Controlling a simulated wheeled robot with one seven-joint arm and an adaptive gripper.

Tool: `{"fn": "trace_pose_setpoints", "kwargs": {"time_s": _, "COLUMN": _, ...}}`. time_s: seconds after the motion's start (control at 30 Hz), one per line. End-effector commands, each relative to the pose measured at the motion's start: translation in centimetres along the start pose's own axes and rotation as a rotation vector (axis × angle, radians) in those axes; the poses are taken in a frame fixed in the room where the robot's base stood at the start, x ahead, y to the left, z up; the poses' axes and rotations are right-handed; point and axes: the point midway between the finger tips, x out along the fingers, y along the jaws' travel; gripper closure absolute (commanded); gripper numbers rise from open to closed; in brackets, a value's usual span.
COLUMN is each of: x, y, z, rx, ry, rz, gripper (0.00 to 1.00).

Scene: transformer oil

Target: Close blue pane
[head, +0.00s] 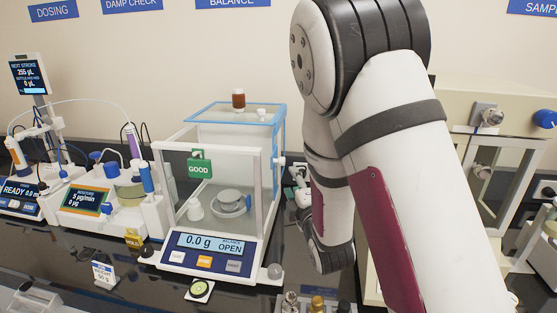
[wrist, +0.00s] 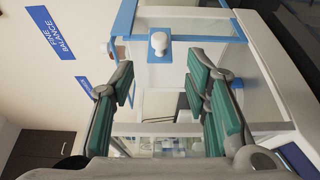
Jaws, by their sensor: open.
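The balance (head: 205,250) has a clear draft shield with blue edging around its top and right side, and its display reads 0.0 g and OPEN. In the wrist view, the blue-edged pane (wrist: 193,21) carries a white knob (wrist: 159,43) on a blue plate. My gripper (wrist: 160,85) is open and empty, with its green-padded fingers spread on either side of the view. The knob lies ahead of the gap between them, apart from both pads. In the head view, my arm hides most of my gripper, to the right of the balance.
A titrator with an orange-edged screen (head: 86,201) stands to the left. Small bottles (head: 317,304) stand at the front, below my arm. A framed glass cabinet (head: 490,165) is at right.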

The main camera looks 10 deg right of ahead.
Motion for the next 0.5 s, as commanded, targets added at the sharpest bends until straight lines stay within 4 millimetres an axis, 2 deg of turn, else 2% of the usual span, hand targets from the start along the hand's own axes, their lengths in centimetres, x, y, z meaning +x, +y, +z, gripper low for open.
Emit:
{"fn": "trace_pose_setpoints", "kwargs": {"time_s": 0.17, "x": 2.5, "y": 0.1, "z": 0.0, "rx": 0.002, "ry": 0.001, "rz": 0.001, "gripper": 0.57}}
{"fn": "trace_pose_setpoints", "kwargs": {"time_s": 0.5, "x": 9.2, "y": 0.0, "z": 0.0, "rx": 0.004, "ry": 0.0, "rz": 0.001, "gripper": 0.57}}
